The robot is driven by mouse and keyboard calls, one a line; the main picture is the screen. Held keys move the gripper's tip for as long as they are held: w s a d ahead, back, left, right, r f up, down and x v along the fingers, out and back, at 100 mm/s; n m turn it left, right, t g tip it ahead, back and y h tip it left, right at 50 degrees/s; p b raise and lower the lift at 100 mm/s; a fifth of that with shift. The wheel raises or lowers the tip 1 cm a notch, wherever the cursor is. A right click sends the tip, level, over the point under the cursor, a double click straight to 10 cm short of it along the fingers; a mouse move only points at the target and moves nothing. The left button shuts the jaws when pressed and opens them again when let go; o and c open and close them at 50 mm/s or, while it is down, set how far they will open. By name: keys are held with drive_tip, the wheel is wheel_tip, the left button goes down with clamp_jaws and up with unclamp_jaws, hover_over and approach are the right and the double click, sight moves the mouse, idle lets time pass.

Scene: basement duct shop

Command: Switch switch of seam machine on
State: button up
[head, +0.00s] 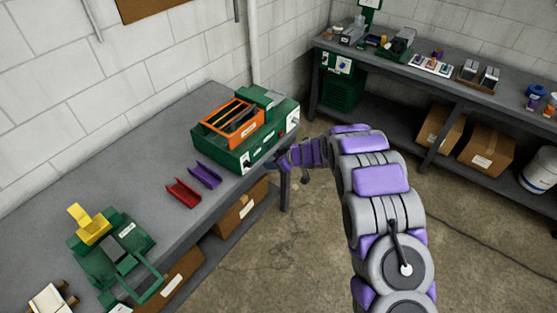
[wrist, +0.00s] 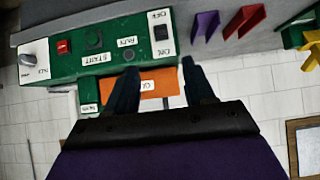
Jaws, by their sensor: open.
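The seam machine is a green box with an orange top (head: 232,122), on the bench at the centre of the head view. The wrist view, upside down, shows its green control panel (wrist: 112,28). A black switch (wrist: 161,32) sits on a white plate marked OFF and ON at the panel's right end. Which way the switch is set is too small to tell. My gripper (wrist: 160,63) is open and empty, its fingertips pointing at the panel near the switch and apart from it. In the head view my gripper (head: 285,160) is beside the machine's right end.
The panel also carries a red button (wrist: 63,47) and a silver knob (wrist: 33,55). A red channel (head: 183,193) and a purple channel (head: 205,175) lie left of the machine. A green and yellow device (head: 112,245) stands nearer. A second bench (head: 440,88) is along the back.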

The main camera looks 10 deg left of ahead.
drive_tip(key=shift+v, duration=1.25)
